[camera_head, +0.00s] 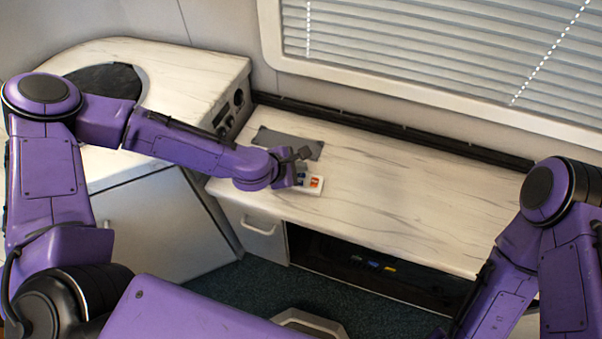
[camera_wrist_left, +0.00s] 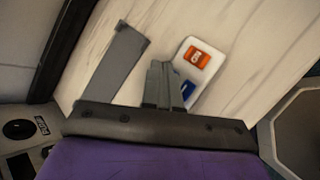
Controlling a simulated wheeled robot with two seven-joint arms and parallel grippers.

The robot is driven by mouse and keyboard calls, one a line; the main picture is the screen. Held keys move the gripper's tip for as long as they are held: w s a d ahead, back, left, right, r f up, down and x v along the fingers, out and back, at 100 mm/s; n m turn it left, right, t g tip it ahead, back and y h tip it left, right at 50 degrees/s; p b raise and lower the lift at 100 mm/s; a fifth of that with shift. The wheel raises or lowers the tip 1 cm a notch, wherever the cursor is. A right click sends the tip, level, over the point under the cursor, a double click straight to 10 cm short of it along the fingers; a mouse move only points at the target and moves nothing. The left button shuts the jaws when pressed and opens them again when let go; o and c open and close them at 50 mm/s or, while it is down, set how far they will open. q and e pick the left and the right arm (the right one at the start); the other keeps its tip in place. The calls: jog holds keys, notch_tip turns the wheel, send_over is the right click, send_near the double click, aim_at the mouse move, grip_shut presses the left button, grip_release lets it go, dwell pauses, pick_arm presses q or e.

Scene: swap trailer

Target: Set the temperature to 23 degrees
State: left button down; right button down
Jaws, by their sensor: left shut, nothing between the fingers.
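A small white control panel (camera_head: 313,184) lies on the marble-look counter, with an orange-red button (camera_head: 316,182) and a blue one beside it. In the left wrist view the white panel (camera_wrist_left: 205,52) shows the orange button (camera_wrist_left: 198,57) at its far end. The blue button (camera_wrist_left: 188,91) is at the near end, partly hidden by my fingers. My left gripper (camera_head: 303,155) is shut and empty, over or close beside the panel; in the left wrist view its fingers (camera_wrist_left: 158,72) overlap the panel's left edge. I cannot tell whether they touch it. My right gripper is out of view.
A flat dark grey plate (camera_head: 288,142) lies on the counter (camera_head: 400,195) behind the panel. A raised cabinet with knobs (camera_head: 228,115) stands to the left. A window with blinds (camera_head: 440,45) is behind. The counter's right part is clear.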

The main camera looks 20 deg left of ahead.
pick_arm(q)
jog(key=shift+f, duration=0.1)
dwell(0.7)
jog(key=shift+f+b, duration=0.35)
jog(key=shift+b, duration=0.05)
jog(key=shift+f+b, duration=0.35)
jog(key=shift+f, duration=0.05)
dwell(0.4)
jog(key=shift+r, duration=0.15)
jog(key=shift+r+p, duration=0.7)
jog(key=shift+p, duration=0.05)
notch_tip(320, 180, up, 5)
jog(key=p, duration=0.4)
dwell(0.4)
